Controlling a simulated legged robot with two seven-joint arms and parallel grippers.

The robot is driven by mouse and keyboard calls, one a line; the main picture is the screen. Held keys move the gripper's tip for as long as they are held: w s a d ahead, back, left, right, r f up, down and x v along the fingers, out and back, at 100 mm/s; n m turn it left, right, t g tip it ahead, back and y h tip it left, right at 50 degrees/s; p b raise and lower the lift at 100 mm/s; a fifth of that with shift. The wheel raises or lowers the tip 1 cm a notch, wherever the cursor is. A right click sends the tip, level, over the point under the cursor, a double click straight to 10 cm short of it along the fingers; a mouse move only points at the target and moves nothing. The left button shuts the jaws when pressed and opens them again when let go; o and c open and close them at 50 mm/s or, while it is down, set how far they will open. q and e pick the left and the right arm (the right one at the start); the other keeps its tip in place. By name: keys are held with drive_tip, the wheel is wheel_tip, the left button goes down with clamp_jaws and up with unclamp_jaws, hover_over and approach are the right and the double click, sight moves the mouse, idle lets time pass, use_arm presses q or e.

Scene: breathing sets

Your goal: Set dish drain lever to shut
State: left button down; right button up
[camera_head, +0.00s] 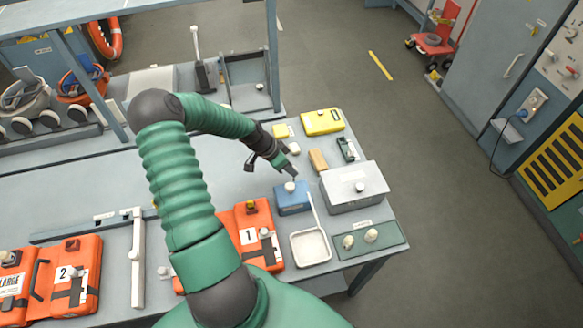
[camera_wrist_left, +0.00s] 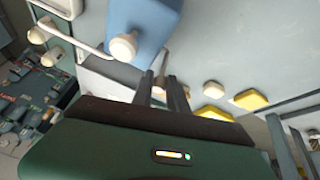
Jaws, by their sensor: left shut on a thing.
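The white dish (camera_head: 310,247) lies near the front right of the table. A thin white lever (camera_head: 316,212) runs from it past the right side of a blue box (camera_head: 293,201). The lever also shows in the left wrist view (camera_wrist_left: 75,40). A white knob (camera_head: 290,187) stands on the blue box. My left gripper (camera_head: 291,178) is low over the far side of the blue box, just beyond the knob. In the left wrist view, a small pale thing (camera_wrist_left: 160,86) shows between its fingers; I cannot tell what it is. My right gripper is not in view.
A grey metal box (camera_head: 354,190) stands right of the blue box. A green plate with two knobs (camera_head: 371,236) is in front of it. Orange packs (camera_head: 252,232) lie left of the dish. A tan block (camera_head: 318,160) and yellow case (camera_head: 322,122) are farther back.

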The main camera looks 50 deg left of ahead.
use_arm(q)
drive_tip(key=shift+s+f, duration=0.15)
drive_tip(key=shift+s, duration=0.1)
drive_tip(key=c, duration=1.6)
unclamp_jaws()
drive_tip(key=shift+a, duration=0.1)
drive_tip(key=shift+o, duration=1.4)
drive_tip(key=shift+a, duration=0.25)
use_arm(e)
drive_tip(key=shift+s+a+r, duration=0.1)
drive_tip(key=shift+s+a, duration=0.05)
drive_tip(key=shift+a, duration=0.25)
use_arm(q)
drive_tip(key=b+v, duration=0.1)
drive_tip(key=v, duration=1.5)
drive_tip(key=shift+s+a+r+b, duration=0.15)
drive_tip(key=shift+a+r+b, duration=0.05)
drive_tip(key=shift+b, duration=0.1)
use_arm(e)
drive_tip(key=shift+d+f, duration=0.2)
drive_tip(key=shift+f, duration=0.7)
